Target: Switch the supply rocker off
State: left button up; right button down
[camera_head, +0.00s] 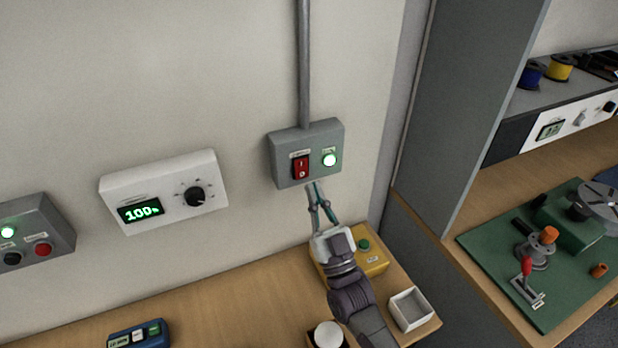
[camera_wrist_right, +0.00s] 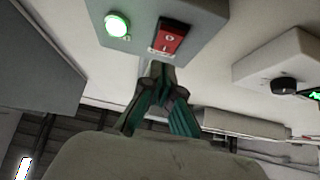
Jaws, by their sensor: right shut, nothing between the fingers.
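The red supply rocker (camera_head: 301,167) sits on a grey wall box (camera_head: 284,143) under a conduit. A lit green-white lamp (camera_head: 330,160) is to its right. In the right wrist view the rocker (camera_wrist_right: 169,39) shows beside the lit lamp (camera_wrist_right: 117,25). My right gripper (camera_head: 314,186) is shut and empty. Its fingertips are just below the box's lower edge, under the rocker. In the wrist view the fingertips (camera_wrist_right: 157,66) show close to the box's edge; whether they touch it I cannot tell. My left gripper is not in view.
A white dial box (camera_head: 162,187) reading 100 hangs to the left, and a grey button box (camera_head: 36,233) further left. A yellow box (camera_head: 373,264) with a green button, a white tray (camera_head: 409,309) and a blue device (camera_head: 139,335) are on the bench. A grey cabinet side (camera_head: 455,110) stands right.

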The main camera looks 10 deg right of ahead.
aim_at(303, 169)
jog(key=shift+w+a+f, duration=0.1)
jog(key=shift+w+a, duration=0.05)
jog(key=shift+w, duration=0.4)
jog(key=shift+w+a+f, duration=0.1)
jog(key=shift+w, duration=0.45)
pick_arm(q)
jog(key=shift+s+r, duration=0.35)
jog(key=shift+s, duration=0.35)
pick_arm(e)
jog(key=shift+w+f, duration=0.15)
jog(key=shift+w, duration=0.2)
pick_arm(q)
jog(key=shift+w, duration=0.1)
